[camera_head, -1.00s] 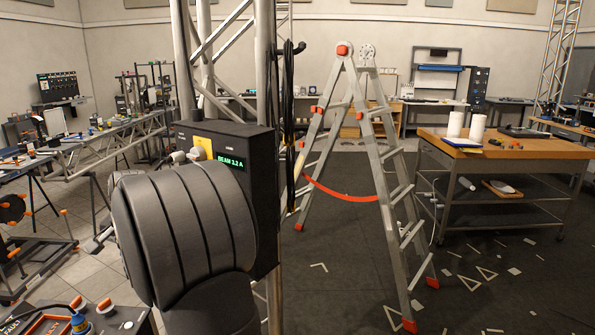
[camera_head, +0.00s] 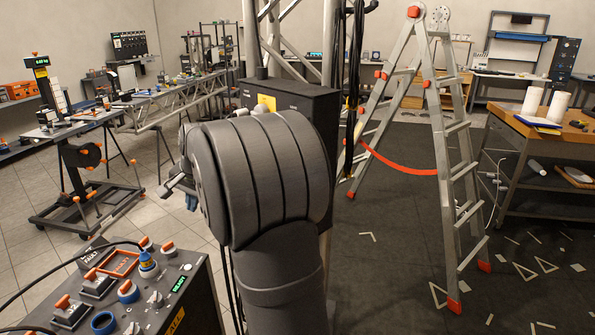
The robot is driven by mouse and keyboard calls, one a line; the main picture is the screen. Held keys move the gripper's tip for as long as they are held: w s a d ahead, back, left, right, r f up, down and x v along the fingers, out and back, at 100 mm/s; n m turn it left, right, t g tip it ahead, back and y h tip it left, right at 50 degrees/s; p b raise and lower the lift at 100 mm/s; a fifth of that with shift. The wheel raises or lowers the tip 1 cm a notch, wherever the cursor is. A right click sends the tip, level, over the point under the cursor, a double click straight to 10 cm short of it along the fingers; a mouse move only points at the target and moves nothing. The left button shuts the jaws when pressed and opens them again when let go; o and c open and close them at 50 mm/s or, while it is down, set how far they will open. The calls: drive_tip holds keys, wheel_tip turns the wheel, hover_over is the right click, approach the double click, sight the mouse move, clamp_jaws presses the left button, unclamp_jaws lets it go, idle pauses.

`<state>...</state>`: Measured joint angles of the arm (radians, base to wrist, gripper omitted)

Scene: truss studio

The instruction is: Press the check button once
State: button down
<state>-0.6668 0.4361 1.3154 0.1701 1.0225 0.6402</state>
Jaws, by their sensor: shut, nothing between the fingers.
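A dark control console (camera_head: 200,310) fills the lower left, with several orange, blue-ringed and white-topped controls, a FAULT label and a small green display (camera_head: 180,284). I cannot read which control is the check button. A black box (camera_head: 300,102) with a yellow plate (camera_head: 266,103) stands at the truss behind my arm, its lower front hidden. My thick dark arm covers the middle of the view. My gripper (camera_head: 178,183) shows only partly, left of the arm; it is shut and empty, above and apart from the console.
A black cable (camera_head: 70,250) crosses to a blue and yellow plug (camera_head: 147,262) on the console. A wheeled stand (camera_head: 85,190) is behind it. A stepladder (camera_head: 445,150) with a red strap and a wooden-topped bench (camera_head: 555,125) stand right. Floor between stand and arm is clear.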

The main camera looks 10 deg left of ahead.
drive_tip(key=shift+f, duration=0.1)
drive_tip(key=m+t+y, duration=0.1)
drive_tip(key=t, duration=0.4)
hover_over(188, 269)
wheel_tip(188, 269, down, 18)
drive_tip(key=shift+f, duration=0.15)
drive_tip(key=shift+f, duration=0.1)
drive_tip(key=shift+f, duration=4.25)
drive_tip(key=shift+f, duration=0.15)
drive_tip(key=shift+f, duration=0.3)
